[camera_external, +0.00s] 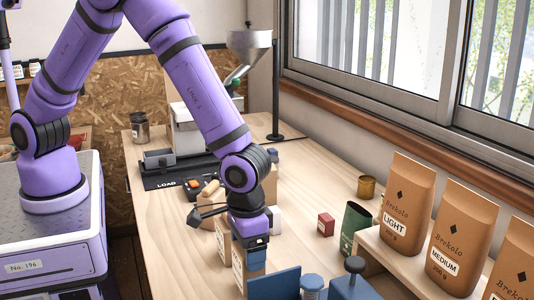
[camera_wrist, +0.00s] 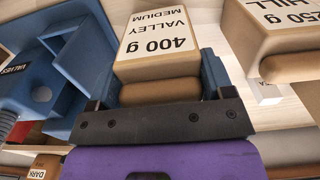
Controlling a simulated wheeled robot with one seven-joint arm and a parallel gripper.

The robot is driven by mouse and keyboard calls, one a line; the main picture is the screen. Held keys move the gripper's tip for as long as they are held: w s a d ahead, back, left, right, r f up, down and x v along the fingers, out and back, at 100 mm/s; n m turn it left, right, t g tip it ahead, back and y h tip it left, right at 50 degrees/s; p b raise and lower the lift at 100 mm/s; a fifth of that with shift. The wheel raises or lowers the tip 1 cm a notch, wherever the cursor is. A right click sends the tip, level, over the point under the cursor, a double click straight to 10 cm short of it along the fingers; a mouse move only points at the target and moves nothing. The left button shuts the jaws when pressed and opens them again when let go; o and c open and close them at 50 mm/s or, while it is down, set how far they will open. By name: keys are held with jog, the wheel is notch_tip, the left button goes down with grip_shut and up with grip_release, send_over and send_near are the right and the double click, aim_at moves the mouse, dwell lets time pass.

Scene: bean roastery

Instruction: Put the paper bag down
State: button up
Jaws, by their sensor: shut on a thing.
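In the wrist view a brown paper bag (camera_wrist: 158,68) with a white label reading "MEDIUM VALLEY 400 g" sits between the two blue fingers of my gripper (camera_wrist: 163,78), which is shut on it. In the external view my gripper (camera_external: 251,258) points down over the near part of the bench. A brown bag side with a white label (camera_external: 238,272) shows just left of it, probably the held bag. Its lower end is hidden, so I cannot tell whether it touches the bench.
Another bag, labelled "HILL 250 g" (camera_wrist: 284,30), stands close to the right. A blue bin labelled "VALVES" (camera_wrist: 22,82) is at the left. Blue fixtures (camera_external: 275,285) crowd the near bench. A red box (camera_external: 326,225) and green tin (camera_external: 354,225) stand right; bare wood (camera_external: 305,180) lies behind.

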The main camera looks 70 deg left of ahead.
jog(key=shift+f, duration=0.5)
jog(key=o, duration=1.2)
jog(key=shift+f, duration=0.15)
